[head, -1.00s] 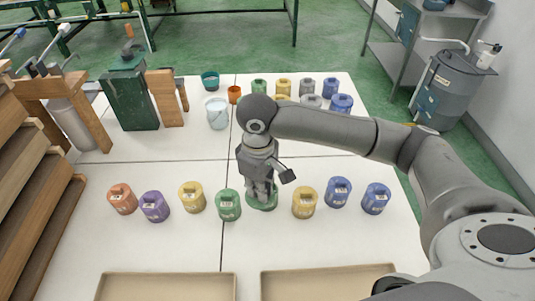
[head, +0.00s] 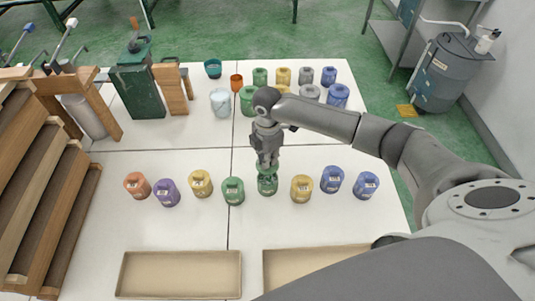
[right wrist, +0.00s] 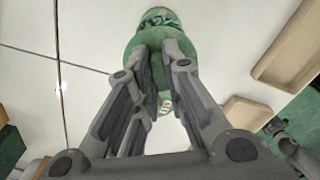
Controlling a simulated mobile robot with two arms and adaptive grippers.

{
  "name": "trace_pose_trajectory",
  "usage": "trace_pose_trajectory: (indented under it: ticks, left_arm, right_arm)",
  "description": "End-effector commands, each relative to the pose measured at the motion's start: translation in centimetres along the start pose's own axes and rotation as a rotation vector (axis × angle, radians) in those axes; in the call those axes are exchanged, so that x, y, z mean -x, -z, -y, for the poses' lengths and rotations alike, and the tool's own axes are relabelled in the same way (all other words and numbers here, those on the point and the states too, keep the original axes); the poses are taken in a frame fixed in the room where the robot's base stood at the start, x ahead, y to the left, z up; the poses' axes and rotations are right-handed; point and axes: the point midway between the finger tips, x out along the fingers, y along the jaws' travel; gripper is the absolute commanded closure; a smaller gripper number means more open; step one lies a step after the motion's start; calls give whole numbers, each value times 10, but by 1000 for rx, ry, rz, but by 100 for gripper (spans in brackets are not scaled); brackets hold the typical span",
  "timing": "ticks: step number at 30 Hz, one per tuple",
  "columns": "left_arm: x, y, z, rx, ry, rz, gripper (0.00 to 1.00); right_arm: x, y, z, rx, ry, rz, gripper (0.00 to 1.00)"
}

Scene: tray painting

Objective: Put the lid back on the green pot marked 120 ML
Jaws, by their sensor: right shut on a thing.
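My right gripper (head: 267,163) is shut on the green lid at the top of a green pot (head: 267,184) in the front row. The fingers come straight down onto it and hide most of the lid. I cannot tell whether the lid is fully seated or slightly above the rim. In the right wrist view the fingers (right wrist: 155,60) close around green, with a small pale label (right wrist: 165,107) between them. The label is too small to read. My left gripper is out of view.
Another green pot (head: 233,191) stands close left and a yellow pot (head: 301,189) close right. More coloured pots continue the row. Two beige trays (head: 180,274) lie at the front edge. A white bucket (head: 221,102) and more pots stand at the back.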

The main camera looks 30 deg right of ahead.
Motion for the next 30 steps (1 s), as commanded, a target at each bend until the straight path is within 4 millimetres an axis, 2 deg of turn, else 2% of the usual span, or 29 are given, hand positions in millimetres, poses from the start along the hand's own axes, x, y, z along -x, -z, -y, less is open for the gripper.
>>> trace_pose_trajectory:
  ticks: [8, 18, 30]
  left_arm:
    - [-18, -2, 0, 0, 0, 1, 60]
    - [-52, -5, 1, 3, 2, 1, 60]
    - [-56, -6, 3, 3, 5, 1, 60]
  right_arm:
    - [-16, 0, 0, 1, -1, 1, 100]
    - [-45, -1, 0, 0, -1, 2, 100]
    - [-64, 0, 0, 0, 1, 0, 100]
